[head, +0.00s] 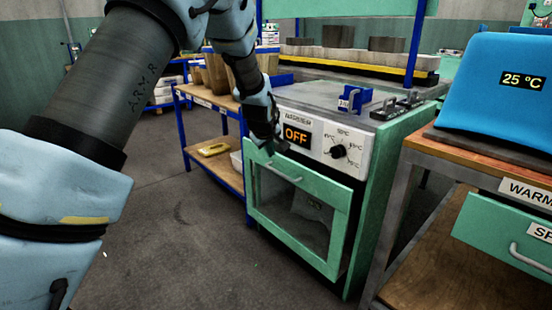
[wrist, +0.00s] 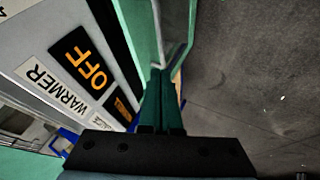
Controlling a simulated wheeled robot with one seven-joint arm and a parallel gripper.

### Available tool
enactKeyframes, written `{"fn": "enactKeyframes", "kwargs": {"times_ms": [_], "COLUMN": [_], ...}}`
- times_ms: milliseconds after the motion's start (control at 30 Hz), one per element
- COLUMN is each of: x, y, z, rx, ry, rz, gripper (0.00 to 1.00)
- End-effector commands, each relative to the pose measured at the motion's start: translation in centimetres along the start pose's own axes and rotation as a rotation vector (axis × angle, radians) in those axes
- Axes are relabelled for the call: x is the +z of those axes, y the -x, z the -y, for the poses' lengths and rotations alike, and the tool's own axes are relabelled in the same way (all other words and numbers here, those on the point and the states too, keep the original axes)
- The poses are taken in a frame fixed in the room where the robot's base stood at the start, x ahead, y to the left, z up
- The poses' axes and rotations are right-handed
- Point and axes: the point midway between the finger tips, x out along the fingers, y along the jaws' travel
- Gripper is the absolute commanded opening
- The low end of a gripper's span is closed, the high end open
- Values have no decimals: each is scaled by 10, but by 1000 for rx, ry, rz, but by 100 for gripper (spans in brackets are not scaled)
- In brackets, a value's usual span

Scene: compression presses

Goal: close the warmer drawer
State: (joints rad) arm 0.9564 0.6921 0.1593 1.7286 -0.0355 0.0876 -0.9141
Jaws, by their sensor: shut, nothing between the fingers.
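The warmer is a green cabinet with a white panel (head: 325,143) reading OFF; the panel also shows in the wrist view (wrist: 70,60). Its drawer (head: 333,194) has a green frame, a dark window and a silver bar handle (head: 281,172). The drawer front stands a little out from the cabinet. My gripper (head: 269,149) is at the drawer's top left, just below the OFF sign. In the wrist view my gripper's green fingers (wrist: 161,72) are together and empty, close to the drawer's green edge (wrist: 136,25). I cannot tell whether they touch it.
A knob (head: 339,151) sits on the warmer panel. A wooden-topped bench (head: 470,150) with a blue 25 °C unit (head: 500,85) stands close on the right. A blue-framed shelf (head: 215,170) stands on the left. The floor (head: 190,240) in front is clear.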

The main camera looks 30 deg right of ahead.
Motion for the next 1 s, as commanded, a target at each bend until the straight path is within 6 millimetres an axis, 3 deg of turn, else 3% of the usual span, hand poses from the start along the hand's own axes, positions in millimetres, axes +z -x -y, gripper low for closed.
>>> {"fn": "enactKeyframes", "kwargs": {"times_ms": [167, 633, 767, 1000], "x": [1, 1, 1, 0], "y": [-12, -104, -110, -118], "z": [1, 2, -21, -34], "rx": [-1, -1, 3, 0], "ry": [-1, 1, -3, 0], "rz": [1, 1, 0, 0], "gripper": [0, 0, 0, 0]}}
